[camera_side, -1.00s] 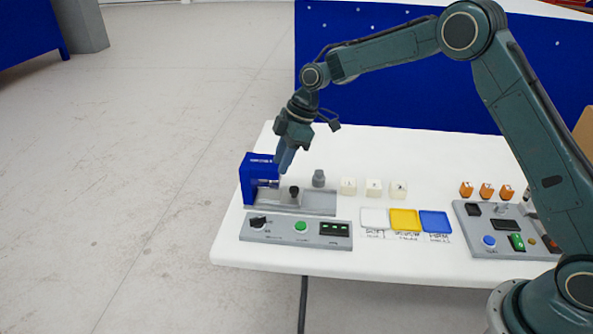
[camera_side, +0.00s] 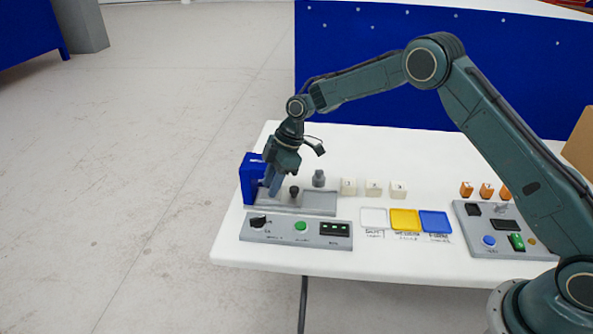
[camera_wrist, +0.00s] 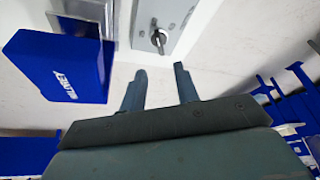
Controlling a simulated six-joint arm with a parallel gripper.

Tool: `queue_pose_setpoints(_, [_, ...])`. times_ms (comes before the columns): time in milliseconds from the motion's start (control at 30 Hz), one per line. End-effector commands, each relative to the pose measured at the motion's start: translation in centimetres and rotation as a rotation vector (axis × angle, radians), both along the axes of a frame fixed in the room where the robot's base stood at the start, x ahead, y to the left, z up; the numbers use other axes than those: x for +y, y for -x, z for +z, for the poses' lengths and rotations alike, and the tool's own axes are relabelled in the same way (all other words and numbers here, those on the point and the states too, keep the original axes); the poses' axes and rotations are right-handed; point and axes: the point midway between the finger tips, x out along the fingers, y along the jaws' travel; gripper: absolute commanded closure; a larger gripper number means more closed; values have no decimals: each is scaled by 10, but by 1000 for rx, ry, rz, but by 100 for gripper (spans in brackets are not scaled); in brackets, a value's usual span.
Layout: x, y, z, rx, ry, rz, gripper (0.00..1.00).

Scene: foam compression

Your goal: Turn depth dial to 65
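The dial (camera_side: 258,222) is a black knob at the left end of a grey control panel (camera_side: 282,238) near the table's front edge. Its printed marks are too small to read. In the wrist view the dial (camera_wrist: 158,40) shows as a round knob with a bar-shaped grip, just beyond my fingertips. My gripper (camera_side: 274,190) points down beside the blue machine (camera_side: 251,180), behind and above the panel. In the wrist view my gripper (camera_wrist: 160,70) has its two fingers apart with nothing between them. It does not touch the dial.
The panel also has a green button (camera_side: 301,227) and a small display (camera_side: 334,229). A grey rail (camera_side: 320,203) with a dark knob (camera_side: 294,191) lies behind it. White blocks (camera_side: 372,188), coloured trays (camera_side: 405,220) and a second panel (camera_side: 492,238) are to the right.

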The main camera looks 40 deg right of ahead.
Motion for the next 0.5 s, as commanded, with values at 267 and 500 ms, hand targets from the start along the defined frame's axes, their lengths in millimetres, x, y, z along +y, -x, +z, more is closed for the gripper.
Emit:
queue_pose_setpoints(267, [17,-4,-41,2,0,1,69])
queue_pose_setpoints(500, [29,-7,-73,1,0,0,69])
